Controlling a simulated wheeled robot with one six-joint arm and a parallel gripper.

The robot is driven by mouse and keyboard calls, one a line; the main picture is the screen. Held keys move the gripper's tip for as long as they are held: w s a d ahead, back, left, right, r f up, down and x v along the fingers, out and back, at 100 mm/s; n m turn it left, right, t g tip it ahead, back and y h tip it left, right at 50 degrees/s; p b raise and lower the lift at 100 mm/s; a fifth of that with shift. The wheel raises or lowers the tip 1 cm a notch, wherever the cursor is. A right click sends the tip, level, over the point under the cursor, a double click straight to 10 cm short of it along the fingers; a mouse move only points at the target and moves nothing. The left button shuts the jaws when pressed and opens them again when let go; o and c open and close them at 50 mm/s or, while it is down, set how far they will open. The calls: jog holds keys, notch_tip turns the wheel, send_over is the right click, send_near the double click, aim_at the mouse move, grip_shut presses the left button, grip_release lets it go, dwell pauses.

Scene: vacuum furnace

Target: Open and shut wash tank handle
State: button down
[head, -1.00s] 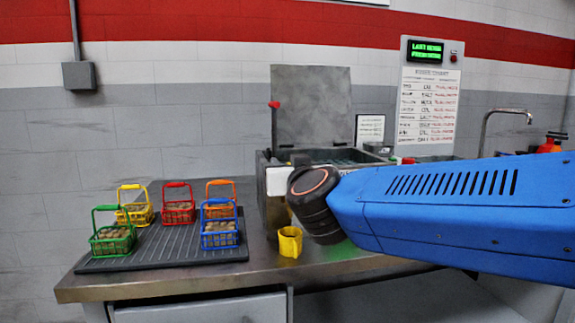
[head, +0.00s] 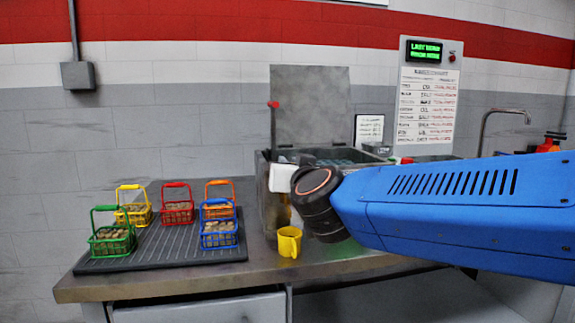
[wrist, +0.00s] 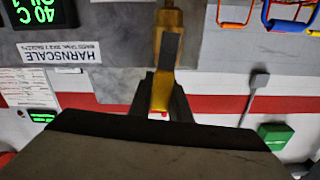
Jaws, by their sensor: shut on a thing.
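The wash tank (head: 272,209) stands on the bench behind my wrist, with a grey lid (head: 312,105) upright at its back. A red knob (head: 273,104) shows at the lid's left edge. In the wrist view, a yellow handle (wrist: 168,20) runs down from the top middle, in front of the tank's grey face with an upside-down HARNSCALE label (wrist: 62,52). My gripper (wrist: 161,90) is shut on this handle, with a dark finger on either side. In the head view my wrist hides the handle and fingertips.
A ribbed black mat (head: 165,246) at left holds several coloured wire baskets. A yellow cup (head: 289,242) stands close below my wrist. A lit display (head: 424,51) and a chart (head: 427,107) are behind. A tap (head: 500,113) is at right.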

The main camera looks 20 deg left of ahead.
jog(key=c, duration=1.6)
grip_release()
jog(key=shift+c, duration=0.2)
jog(key=v, duration=1.7)
jog(key=shift+d, duration=0.2)
